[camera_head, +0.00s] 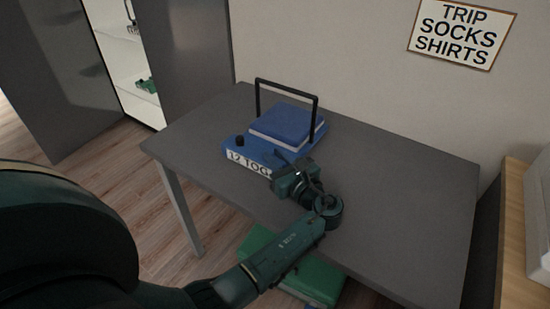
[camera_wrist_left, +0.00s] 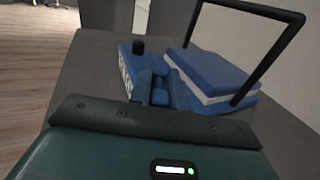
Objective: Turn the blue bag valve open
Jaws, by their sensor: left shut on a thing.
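The blue bag (camera_head: 245,150) lies flat on the grey table, with a white "12 TOG" label on its front edge. A black knob (camera_head: 240,141) stands on its left part; it also shows in the left wrist view (camera_wrist_left: 138,46), apart from my fingers. My left gripper (camera_head: 283,163) is at the bag's front right side. In the left wrist view its fingers (camera_wrist_left: 160,88) are shut on a small blue part, which looks like the blue bag valve. The fingers hide most of this part, so its turn angle cannot be told. My right gripper is not in view.
A thick blue-and-white block (camera_head: 287,122) lies on the bag, under a black arched handle (camera_head: 287,86). The grey table (camera_head: 400,190) is clear to the right. Green items (camera_head: 315,278) lie below the table's front edge. A wooden-edged unit (camera_head: 520,220) stands at the right.

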